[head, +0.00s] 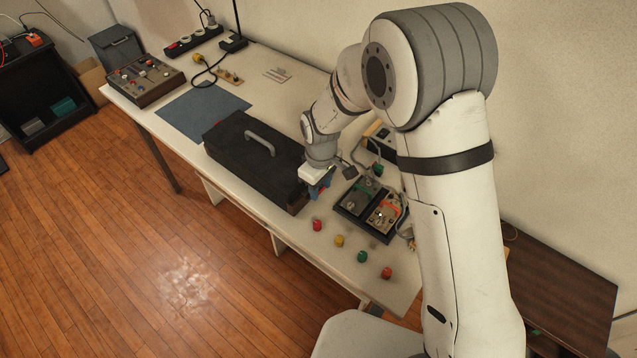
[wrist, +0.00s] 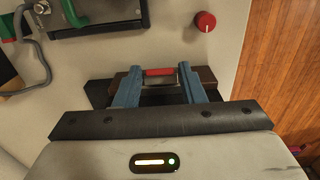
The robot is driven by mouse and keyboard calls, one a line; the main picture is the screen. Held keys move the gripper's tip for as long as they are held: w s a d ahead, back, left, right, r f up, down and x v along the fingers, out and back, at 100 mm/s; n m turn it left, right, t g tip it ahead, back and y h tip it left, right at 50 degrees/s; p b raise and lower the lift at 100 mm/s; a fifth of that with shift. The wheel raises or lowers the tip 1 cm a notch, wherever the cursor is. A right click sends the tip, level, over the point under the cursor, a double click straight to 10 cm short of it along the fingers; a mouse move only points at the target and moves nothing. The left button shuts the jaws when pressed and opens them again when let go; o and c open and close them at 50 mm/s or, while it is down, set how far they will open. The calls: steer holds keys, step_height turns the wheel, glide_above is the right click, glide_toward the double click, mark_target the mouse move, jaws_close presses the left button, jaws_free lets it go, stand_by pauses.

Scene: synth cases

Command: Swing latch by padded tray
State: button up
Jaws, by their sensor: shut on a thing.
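A long dark case (head: 240,155) with a grey handle on its lid lies on the table. My gripper (head: 318,190) is at the case's right end, beside the black tray (head: 345,208). In the wrist view my gripper (wrist: 160,90) has its blue fingers on either side of a latch (wrist: 160,73) with a red bar and a metal part, and is shut on it. The latch sits at the brown and black case end (wrist: 206,78). The fingers and gripper body hide part of the case end. The tray (wrist: 95,22) also shows at the top of the wrist view.
A red knob (head: 317,225), a yellow knob (head: 339,241), a green knob (head: 362,256) and an orange knob (head: 386,272) stand along the front edge. A blue mat (head: 203,113) and a control box (head: 146,80) lie left.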

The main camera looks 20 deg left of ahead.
steer(key=shift+w, duration=0.1)
steer(key=shift+c, duration=1.1)
steer(key=shift+w+a+r+h+p, duration=0.15)
steer(key=shift+a+r+h+p, duration=0.25)
steer(key=shift+h+p, duration=0.35)
steer(key=shift+w+a+g+h, duration=0.1)
steer(key=shift+a+g+h, duration=0.2)
steer(key=shift+h, duration=0.05)
steer(key=shift+c, duration=1)
steer(key=shift+w+a+h+p, duration=0.15)
steer(key=shift+a+h+p, duration=0.3)
steer(key=shift+h, duration=0.25)
steer(key=o, duration=0.9)
steer(key=shift+f, duration=0.1)
steer(key=shift+o, duration=0.5)
